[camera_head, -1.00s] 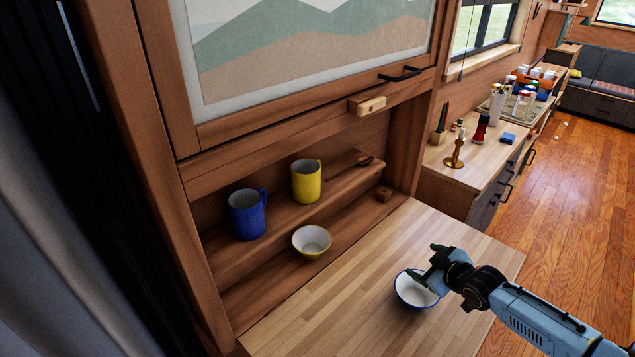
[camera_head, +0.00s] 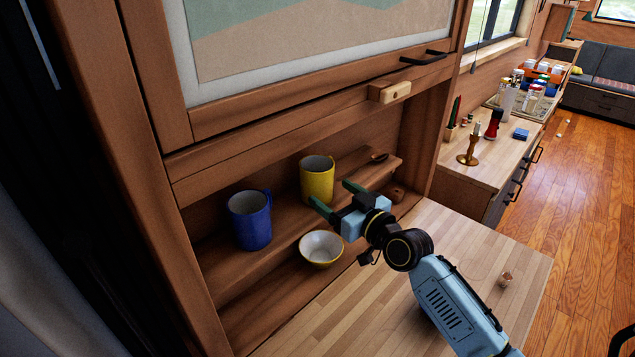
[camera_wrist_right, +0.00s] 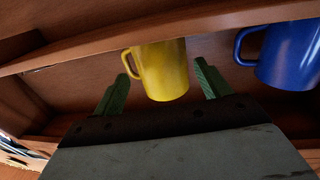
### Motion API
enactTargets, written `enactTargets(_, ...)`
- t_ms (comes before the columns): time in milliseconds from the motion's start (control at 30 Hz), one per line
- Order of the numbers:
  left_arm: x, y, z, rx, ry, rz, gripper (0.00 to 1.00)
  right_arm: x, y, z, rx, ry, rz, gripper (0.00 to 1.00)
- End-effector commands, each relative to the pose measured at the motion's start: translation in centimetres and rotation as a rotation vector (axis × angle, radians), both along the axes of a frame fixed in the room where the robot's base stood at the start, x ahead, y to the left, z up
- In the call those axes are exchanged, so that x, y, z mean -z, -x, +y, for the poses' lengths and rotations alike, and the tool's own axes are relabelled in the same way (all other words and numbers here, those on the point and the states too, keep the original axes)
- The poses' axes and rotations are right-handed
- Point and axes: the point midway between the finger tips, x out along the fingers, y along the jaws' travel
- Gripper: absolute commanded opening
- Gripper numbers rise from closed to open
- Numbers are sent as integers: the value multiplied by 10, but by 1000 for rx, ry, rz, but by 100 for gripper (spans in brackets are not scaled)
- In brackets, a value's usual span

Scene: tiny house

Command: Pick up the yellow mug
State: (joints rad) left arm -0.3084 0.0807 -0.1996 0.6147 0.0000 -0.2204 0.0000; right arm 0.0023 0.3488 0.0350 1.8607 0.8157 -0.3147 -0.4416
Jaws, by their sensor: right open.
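The yellow mug (camera_head: 317,179) stands upright on the upper shelf of the wooden cabinet niche. My right gripper (camera_head: 334,195) is open and empty, just in front of the mug and a little below its rim. In the right wrist view the yellow mug (camera_wrist_right: 162,70) appears between and beyond the two green fingers of the right gripper (camera_wrist_right: 160,85), with its handle toward the left finger. I cannot tell whether a finger touches it. My left gripper is not in view.
A blue mug (camera_head: 250,220) stands left of the yellow mug on the same shelf, and also shows in the wrist view (camera_wrist_right: 290,55). A bowl with a yellow rim (camera_head: 321,249) sits below. The wooden counter (camera_head: 470,255) is mostly clear. A brass candlestick (camera_head: 469,150) stands to the right.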

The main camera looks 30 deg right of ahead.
Motion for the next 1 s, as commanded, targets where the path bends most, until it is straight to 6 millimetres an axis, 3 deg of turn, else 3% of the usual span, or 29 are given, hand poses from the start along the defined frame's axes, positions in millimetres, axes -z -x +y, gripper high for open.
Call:
enactTargets(267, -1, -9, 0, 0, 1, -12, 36, -1, -19, 4, 0, -1, 0, 76)
enactTargets(600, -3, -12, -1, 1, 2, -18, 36, -6, -61, 14, 0, -1, 0, 76)
enactTargets(900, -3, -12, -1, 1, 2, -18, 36, -5, -65, 15, 0, 1, 1, 76)
enactTargets(1000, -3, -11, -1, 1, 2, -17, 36, -5, -65, 15, 0, 1, 1, 64)
